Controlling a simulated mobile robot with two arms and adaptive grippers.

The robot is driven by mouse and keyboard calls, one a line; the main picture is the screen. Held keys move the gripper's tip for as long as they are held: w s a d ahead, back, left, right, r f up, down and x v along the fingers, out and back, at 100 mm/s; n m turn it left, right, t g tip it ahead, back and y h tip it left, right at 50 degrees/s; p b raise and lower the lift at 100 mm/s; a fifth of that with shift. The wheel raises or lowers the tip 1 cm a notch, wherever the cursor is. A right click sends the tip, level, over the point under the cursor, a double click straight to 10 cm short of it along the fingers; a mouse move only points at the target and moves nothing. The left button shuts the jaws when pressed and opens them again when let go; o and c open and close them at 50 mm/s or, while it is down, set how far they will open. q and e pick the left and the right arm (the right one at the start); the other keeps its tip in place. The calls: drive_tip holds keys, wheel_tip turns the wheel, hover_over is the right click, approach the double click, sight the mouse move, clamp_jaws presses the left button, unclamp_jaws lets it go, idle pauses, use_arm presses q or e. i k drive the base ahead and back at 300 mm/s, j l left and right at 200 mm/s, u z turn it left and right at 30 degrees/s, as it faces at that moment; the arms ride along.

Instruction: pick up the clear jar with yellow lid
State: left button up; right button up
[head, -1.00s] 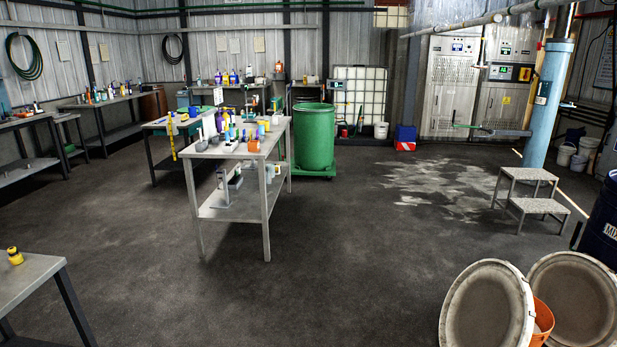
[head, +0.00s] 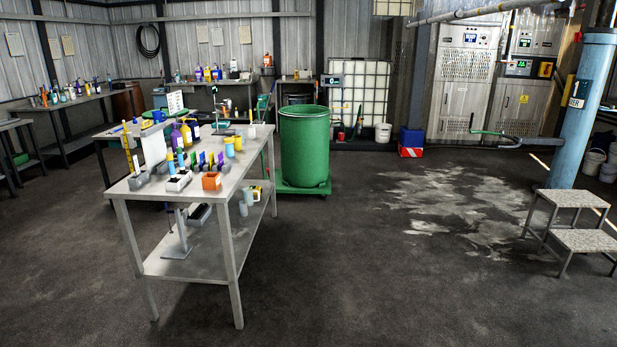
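I cannot make out a clear jar with a yellow lid for certain at this distance. Neither of my grippers is in view.
A green drum (head: 304,145) on a green dolly stands behind the table's right end. A two-step stool (head: 575,199) is at the right, near a blue column (head: 583,110). The floor (head: 400,275) between table and stool is clear.

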sight(229, 148)
drive_tip(key=i, duration=2.55)
